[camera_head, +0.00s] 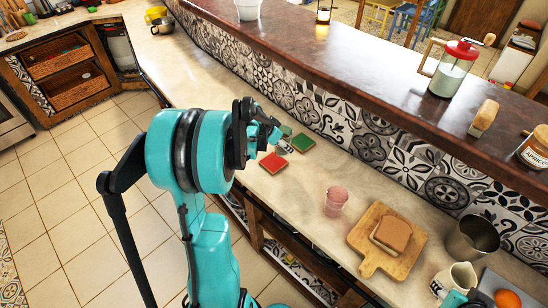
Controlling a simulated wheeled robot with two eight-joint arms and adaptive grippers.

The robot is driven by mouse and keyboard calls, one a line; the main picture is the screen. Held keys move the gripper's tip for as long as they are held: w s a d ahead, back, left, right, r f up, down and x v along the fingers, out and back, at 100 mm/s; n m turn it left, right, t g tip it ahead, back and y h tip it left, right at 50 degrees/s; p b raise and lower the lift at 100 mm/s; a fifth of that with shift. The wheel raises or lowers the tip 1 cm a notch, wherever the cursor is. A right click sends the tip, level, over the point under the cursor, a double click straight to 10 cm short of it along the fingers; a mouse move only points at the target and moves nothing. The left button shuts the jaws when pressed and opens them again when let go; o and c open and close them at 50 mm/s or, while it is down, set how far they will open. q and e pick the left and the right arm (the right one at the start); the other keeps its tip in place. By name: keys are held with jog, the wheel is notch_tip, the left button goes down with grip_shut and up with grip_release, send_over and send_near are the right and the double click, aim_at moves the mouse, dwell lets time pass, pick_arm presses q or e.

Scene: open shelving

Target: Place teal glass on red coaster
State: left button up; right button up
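The red coaster (273,163) lies flat on the pale counter, near its front edge. My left gripper (262,132) is above the counter, just up and left of the red coaster in the picture. The wrist and arm block most of my view of its fingers. A small teal shape (265,119) shows at the gripper; I cannot tell whether it is the teal glass or part of the gripper. No teal glass stands clearly in the open on the counter.
Green coasters (302,142) lie beside the red one. A pink glass (335,200), a wooden board (377,266) with bread (392,234) and a metal cup (472,240) stand to the right. A tiled wall rises behind to a dark raised bar (340,62).

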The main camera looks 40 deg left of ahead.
pick_arm(q)
jog(key=shift+s+a+f+b, duration=0.15)
jog(key=shift+s+a+f, duration=0.3)
jog(key=shift+a, duration=0.2)
jog(key=shift+s+a+f+b, duration=0.15)
jog(key=shift+s+a+f, duration=0.2)
jog(key=shift+a+f, duration=0.2)
jog(key=shift+f+b, duration=0.75)
jog(key=shift+f, duration=1.15)
jog(key=shift+f, duration=0.15)
jog(key=o, duration=1.4)
jog(key=shift+o, duration=0.2)
